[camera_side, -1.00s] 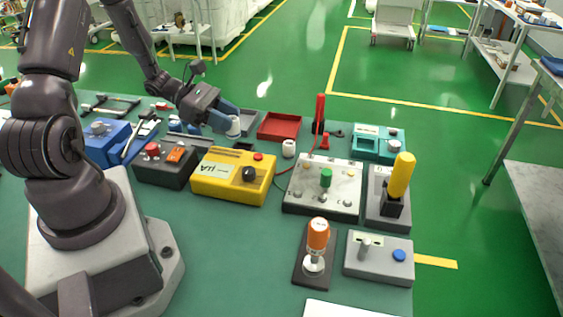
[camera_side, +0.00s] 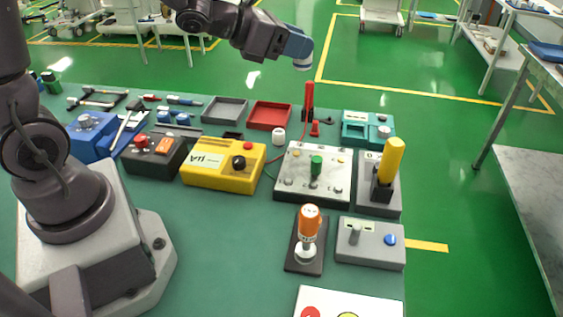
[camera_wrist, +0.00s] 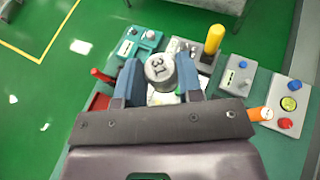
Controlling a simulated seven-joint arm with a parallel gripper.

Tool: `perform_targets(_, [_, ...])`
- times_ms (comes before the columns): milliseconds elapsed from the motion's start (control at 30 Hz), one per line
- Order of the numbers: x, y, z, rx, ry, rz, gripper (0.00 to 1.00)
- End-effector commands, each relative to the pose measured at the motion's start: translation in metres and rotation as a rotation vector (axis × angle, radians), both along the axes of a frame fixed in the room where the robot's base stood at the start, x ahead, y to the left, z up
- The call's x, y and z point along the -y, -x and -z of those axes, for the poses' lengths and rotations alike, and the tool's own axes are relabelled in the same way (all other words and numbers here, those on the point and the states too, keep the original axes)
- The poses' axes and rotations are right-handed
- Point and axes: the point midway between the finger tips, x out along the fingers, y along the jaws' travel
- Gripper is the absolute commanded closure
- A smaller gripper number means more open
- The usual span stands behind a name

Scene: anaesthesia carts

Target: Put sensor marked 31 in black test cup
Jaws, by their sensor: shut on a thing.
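My gripper (camera_side: 299,50) is raised high above the back of the green table, past its far edge in the side view. It is shut on a pale grey cylinder, the sensor marked 31 (camera_side: 303,65). In the wrist view the sensor (camera_wrist: 160,70) sits between the blue fingers of my gripper (camera_wrist: 158,84), its top reading 31. A small, low black thing (camera_side: 232,135) lies behind the yellow meter; I cannot tell whether it is the black test cup. I make out no clear black cup in the wrist view.
A grey tray (camera_side: 211,120) and a red tray (camera_side: 254,126) lie at the back. A white cylinder (camera_side: 278,139) stands before the red tray. The yellow meter (camera_side: 204,179), white panel (camera_side: 299,191), upright red handle (camera_side: 308,94) and tall yellow handle (camera_side: 391,160) stand nearby.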

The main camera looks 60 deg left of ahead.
Motion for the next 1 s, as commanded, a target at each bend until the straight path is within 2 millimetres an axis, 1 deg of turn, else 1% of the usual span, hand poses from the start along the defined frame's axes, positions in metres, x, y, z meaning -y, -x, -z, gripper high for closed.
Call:
perform_targets(67, [-0.013, 0.000, 0.008, -0.005, 0.002, -0.031, 0.90])
perform_targets(133, [-0.033, 0.001, 0.021, -0.010, 0.004, -0.078, 0.90])
perform_targets(167, [-0.044, 0.001, 0.028, -0.010, 0.005, -0.100, 0.90])
perform_targets(200, [-0.060, 0.002, 0.039, -0.012, 0.006, -0.126, 0.90])
perform_targets(267, [-0.085, 0.005, 0.058, -0.012, 0.007, -0.141, 0.90])
perform_targets(300, [-0.101, 0.008, 0.070, -0.012, 0.007, -0.135, 0.90])
perform_targets(400, [-0.129, 0.018, 0.097, -0.008, 0.010, -0.079, 0.90])
perform_targets(500, [-0.150, 0.033, 0.121, -0.004, 0.009, 0.013, 0.90])
perform_targets(633, [-0.161, 0.056, 0.146, 0.001, 0.008, 0.164, 0.90])
perform_targets(767, [-0.161, 0.083, 0.163, 0.002, 0.006, 0.336, 0.90])
perform_targets(867, [-0.155, 0.100, 0.170, 0.002, 0.003, 0.472, 0.90])
perform_targets(1000, [-0.142, 0.117, 0.169, 0.002, 0.001, 0.645, 0.90])
